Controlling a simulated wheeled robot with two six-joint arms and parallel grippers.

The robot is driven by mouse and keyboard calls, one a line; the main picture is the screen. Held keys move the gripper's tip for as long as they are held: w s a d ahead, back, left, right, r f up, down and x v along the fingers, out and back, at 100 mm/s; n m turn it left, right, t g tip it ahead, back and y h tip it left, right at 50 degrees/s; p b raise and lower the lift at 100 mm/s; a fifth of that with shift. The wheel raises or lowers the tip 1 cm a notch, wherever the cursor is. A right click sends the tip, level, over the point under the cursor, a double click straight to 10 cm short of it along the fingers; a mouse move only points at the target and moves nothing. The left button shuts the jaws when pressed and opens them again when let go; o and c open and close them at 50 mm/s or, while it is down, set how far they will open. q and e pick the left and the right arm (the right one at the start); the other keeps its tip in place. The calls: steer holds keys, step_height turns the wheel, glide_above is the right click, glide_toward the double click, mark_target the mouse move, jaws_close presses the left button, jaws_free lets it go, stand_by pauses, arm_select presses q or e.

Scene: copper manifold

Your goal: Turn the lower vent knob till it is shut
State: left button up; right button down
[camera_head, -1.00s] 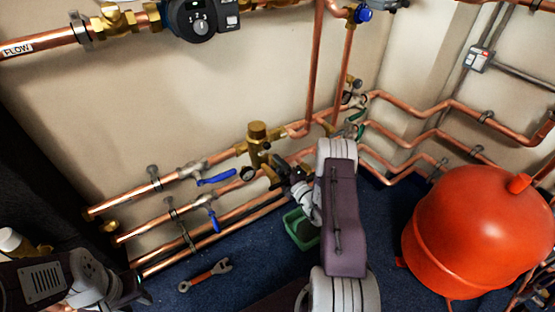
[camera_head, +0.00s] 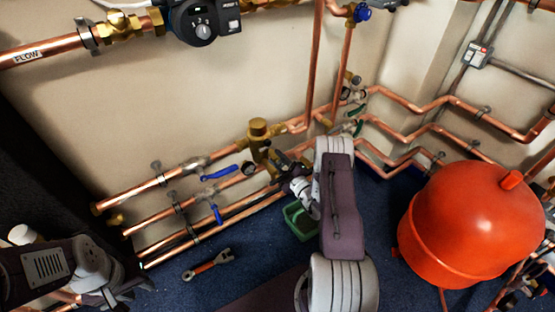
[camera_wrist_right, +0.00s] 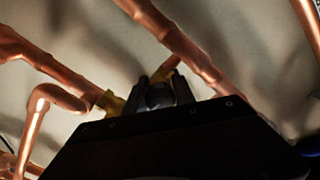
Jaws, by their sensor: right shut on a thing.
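My right gripper (camera_head: 281,164) is at the lower pipework, just right of and below a brass valve body (camera_head: 258,137). In the right wrist view its fingers (camera_wrist_right: 161,90) are shut on a small dark rounded knob (camera_wrist_right: 160,96), in front of a brass fitting (camera_wrist_right: 110,103) on a copper pipe. The knob is mostly hidden by the gripper, and I cannot read its turn angle. My left gripper (camera_head: 112,296) is low at the left, away from the pipes; its fingers are too unclear to tell open from shut.
Blue lever handles (camera_head: 220,173) stick out from the pipes left of my right gripper. A green tray (camera_head: 300,222) and an orange-handled wrench (camera_head: 208,264) lie on the blue floor. A large red tank (camera_head: 470,220) stands at the right. A pump (camera_head: 205,18) is above.

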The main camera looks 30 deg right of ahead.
mark_target(283, 166)
steer(key=shift+f, duration=0.1)
steer(key=c, duration=1.1)
jaws_free()
steer(key=shift+o, duration=0.2)
steer(key=s+p, duration=0.1)
steer(key=s, duration=0.2)
steer(key=s+p, duration=0.1)
steer(key=s, duration=0.1)
steer(key=s+p, duration=0.1)
steer(key=s, duration=0.2)
steer(key=shift+s+d+p, duration=0.3)
steer(key=shift+d+p, duration=0.05)
steer(key=shift+p, duration=0.05)
steer(key=shift+s, duration=0.3)
